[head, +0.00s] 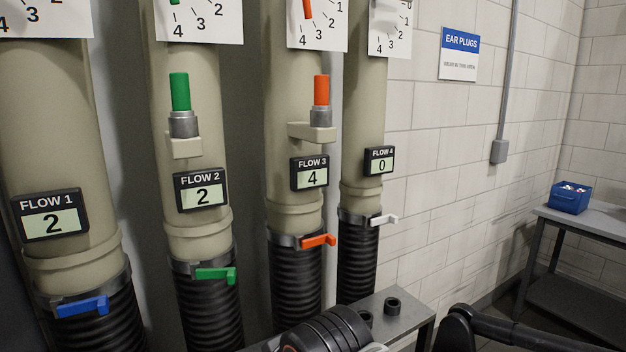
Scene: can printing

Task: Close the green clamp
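The green clamp (216,275) is a small green lever on a dark metal band around the top of the black ribbed hose (208,315) under the FLOW 2 pipe. Its lever points to the right, with its end standing out from the hose. Above it, the FLOW 2 display (201,190) reads 2, and a green handle (180,92) stands upright on the pipe. My gripper's fingertips do not show. Dark, rounded parts at the bottom edge seem to be my arm, apart from the clamp in the picture.
Similar clamps are blue (82,307) at left, orange (318,241) and white (383,220) at right. A grey bench (400,305) with black rings (392,305) stands low in front. A side table (590,222) holds a blue bin (569,199) at far right.

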